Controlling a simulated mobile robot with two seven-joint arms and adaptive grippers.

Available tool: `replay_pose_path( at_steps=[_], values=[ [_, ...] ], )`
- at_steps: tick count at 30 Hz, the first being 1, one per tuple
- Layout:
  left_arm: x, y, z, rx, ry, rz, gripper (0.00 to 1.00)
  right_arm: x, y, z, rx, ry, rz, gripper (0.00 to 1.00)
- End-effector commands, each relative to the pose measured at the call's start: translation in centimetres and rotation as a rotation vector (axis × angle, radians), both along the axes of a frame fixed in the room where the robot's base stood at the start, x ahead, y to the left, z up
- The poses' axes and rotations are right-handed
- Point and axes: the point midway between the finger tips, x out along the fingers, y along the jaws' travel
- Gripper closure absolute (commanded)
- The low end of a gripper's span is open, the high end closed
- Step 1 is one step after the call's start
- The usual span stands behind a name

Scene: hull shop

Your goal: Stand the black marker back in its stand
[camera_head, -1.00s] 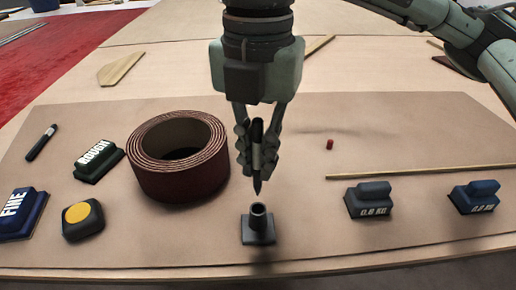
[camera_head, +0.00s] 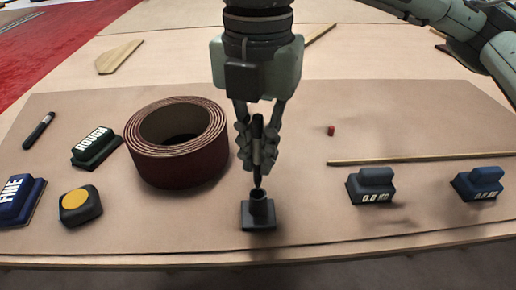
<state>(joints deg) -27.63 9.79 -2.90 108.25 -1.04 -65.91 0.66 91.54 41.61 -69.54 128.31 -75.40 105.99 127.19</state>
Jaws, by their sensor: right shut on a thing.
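The black marker (camera_head: 257,150) is held upright, tip down, in my right gripper (camera_head: 257,150), which is shut on it. Its tip is right at the mouth of the dark stand (camera_head: 259,214), a short tube on a square base near the table's front edge. I cannot tell whether the tip is just above the opening or slightly inside it. My left gripper is not in view.
A brown abrasive roll (camera_head: 178,160) stands close left of the gripper. Further left are ROUGH (camera_head: 96,149) and FINE (camera_head: 20,200) blocks, a yellow-topped block (camera_head: 80,206) and a dark pen (camera_head: 39,130). Right are a red piece (camera_head: 331,130), a wooden strip (camera_head: 420,159) and two weights (camera_head: 371,186) (camera_head: 479,184).

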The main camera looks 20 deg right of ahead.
Motion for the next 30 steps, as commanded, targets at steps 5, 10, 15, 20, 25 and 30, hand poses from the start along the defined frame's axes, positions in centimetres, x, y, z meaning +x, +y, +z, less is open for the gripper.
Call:
replay_pose_path(
  at_steps=[5,10,15,20,25,30],
  values=[
    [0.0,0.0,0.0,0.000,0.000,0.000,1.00,0.0,0.0,0.0,0.000,0.000,0.000,1.00],
    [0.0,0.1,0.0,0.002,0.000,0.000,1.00,0.0,0.0,0.0,0.000,0.000,0.000,1.00],
    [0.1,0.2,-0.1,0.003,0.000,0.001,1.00,0.0,0.0,-0.1,0.000,0.000,0.000,1.00],
    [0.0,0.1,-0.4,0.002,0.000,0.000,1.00,0.0,0.0,-0.3,0.000,0.000,0.000,1.00],
    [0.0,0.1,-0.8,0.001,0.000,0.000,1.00,0.1,0.0,-0.5,0.000,0.000,0.000,1.00],
    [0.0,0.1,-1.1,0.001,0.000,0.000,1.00,0.1,-0.1,-0.6,0.000,0.000,0.000,1.00]
  ],
)
